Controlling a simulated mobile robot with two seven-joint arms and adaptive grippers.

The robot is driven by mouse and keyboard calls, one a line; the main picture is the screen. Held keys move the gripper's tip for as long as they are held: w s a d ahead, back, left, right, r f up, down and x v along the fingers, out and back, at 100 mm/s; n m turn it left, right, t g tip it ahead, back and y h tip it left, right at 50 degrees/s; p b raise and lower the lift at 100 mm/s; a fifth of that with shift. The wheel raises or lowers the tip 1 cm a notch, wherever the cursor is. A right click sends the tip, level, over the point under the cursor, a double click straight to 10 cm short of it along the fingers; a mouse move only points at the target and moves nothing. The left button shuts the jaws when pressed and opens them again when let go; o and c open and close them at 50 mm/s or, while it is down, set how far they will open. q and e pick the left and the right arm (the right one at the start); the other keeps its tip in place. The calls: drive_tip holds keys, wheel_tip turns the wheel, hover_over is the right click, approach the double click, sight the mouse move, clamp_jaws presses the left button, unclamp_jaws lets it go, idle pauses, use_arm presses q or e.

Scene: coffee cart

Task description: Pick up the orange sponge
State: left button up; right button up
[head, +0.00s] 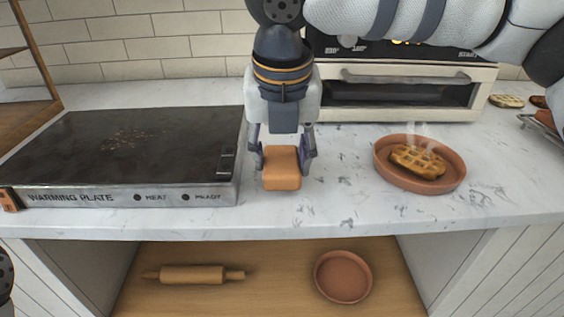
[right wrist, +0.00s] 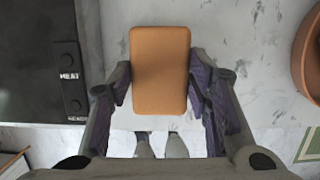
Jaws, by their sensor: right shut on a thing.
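The orange sponge (head: 281,170) is a rounded block between the fingers of my right gripper (head: 283,155) in the head view. In the right wrist view the sponge (right wrist: 160,68) lies between the two finger pads of the gripper (right wrist: 160,85), which is shut on it. The sponge is close to the marble counter; I cannot tell whether it touches it. Of my left arm, only a dark part shows at the lower left edge of the head view, and the left gripper is not seen.
A black warming plate (head: 120,150) stands just left of the gripper. A terracotta plate (head: 381,171) with a steaming waffle (head: 418,160) is to the right. An oven (head: 405,85) stands behind. Below are a rolling pin (head: 193,274) and an empty dish (head: 343,277).

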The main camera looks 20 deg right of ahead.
drive_tip(key=s+d+r+p, duration=0.3)
drive_tip(key=s+d+r, duration=0.2)
drive_tip(key=s+r, duration=0.6)
drive_tip(key=shift+s+r+p, duration=0.15)
drive_tip(key=shift+s+p, duration=0.15)
drive_tip(key=shift+s, duration=0.8)
drive_tip(key=shift+o, duration=0.9)
drive_tip(key=c, duration=0.4)
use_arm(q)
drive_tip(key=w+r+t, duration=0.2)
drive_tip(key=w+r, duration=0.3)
use_arm(e)
drive_tip(key=shift+o, duration=0.2)
drive_tip(key=shift+w, duration=0.1)
